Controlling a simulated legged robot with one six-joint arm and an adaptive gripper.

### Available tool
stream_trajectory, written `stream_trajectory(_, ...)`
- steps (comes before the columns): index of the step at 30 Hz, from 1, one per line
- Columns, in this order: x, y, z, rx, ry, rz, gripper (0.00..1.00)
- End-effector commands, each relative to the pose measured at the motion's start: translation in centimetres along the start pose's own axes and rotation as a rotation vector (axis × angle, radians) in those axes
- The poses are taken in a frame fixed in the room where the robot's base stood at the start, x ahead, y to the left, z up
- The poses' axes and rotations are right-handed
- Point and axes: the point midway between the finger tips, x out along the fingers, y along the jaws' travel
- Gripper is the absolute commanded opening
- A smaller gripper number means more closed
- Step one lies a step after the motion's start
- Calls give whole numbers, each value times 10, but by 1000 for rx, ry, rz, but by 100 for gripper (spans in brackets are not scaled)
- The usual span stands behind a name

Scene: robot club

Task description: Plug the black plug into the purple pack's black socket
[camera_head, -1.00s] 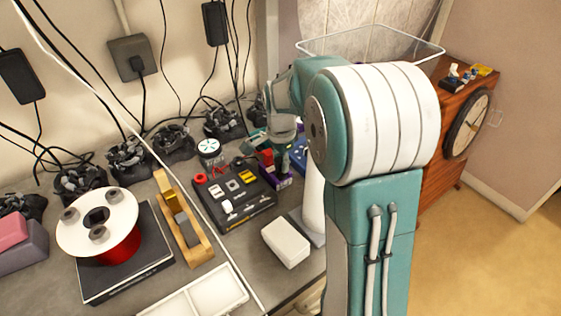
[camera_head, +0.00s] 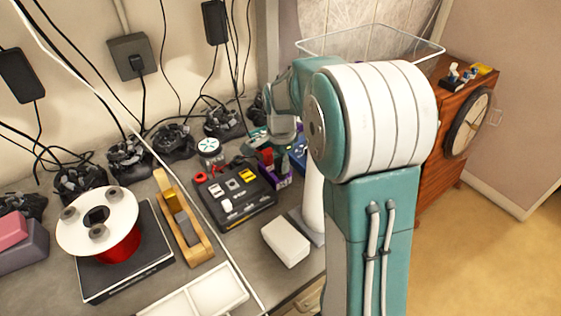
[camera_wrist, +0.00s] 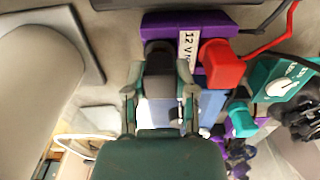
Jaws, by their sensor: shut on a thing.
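The purple pack (camera_wrist: 212,20) with a white "12 V" label lies at the top of the wrist view. In the head view the purple pack (camera_head: 284,180) is partly hidden by my arm. A red plug (camera_wrist: 222,64) sits at the pack's near side, right of my gripper. The plug's front is right at the pack's near edge, left of the label. The black socket is hidden, and I cannot tell whether the plug is in it.
A teal box with a white knob (camera_wrist: 284,86) lies right of the pack. A black control panel (camera_head: 238,197) is left of the pack. A white box (camera_head: 286,242) stands in front. Red and black cables run at the wrist view's upper right.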

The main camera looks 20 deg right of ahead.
Motion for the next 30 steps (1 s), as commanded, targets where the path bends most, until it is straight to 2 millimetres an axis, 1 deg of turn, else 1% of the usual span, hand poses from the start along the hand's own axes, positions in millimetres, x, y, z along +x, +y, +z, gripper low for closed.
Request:
stream_trajectory(6, 3, 0, 0, 0, 0, 1, 0)
stream_trajectory(30, 6, 0, 0, 0, 0, 1, 0)
